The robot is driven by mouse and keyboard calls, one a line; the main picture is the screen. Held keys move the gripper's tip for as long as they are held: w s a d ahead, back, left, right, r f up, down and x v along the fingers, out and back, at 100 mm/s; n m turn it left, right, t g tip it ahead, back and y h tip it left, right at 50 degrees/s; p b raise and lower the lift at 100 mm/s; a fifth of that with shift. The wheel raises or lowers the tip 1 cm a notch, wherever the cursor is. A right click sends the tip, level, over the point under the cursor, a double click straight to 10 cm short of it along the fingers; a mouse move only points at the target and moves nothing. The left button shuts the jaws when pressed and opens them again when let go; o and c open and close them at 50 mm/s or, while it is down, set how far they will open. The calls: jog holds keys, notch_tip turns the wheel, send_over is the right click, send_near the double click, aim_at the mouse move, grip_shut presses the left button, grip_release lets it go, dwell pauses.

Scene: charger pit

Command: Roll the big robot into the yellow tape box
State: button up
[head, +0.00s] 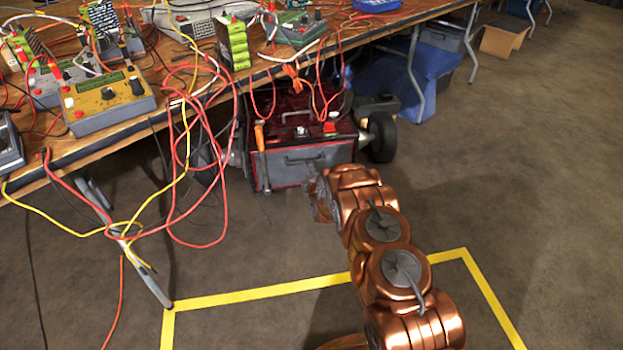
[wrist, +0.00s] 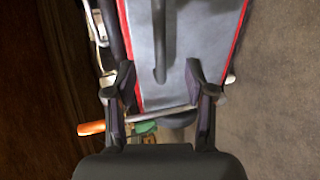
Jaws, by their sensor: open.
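The big robot (head: 290,170) is a low, dark red boxy machine with black wheels, partly under the wooden bench.
The wooden bench (head: 110,135) carries battery chargers and meters, and red and yellow cables hang off its edge near the big robot's left. A bench leg (head: 130,245) stands at the tape's left corner. The floor to the right is clear.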

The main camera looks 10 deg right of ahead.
jog(key=shift+b+x, duration=1.65)
jog(key=shift+x, duration=2.55)
jog(key=shift+f, duration=0.1)
jog(key=shift+c, duration=0.3)
grip_shut()
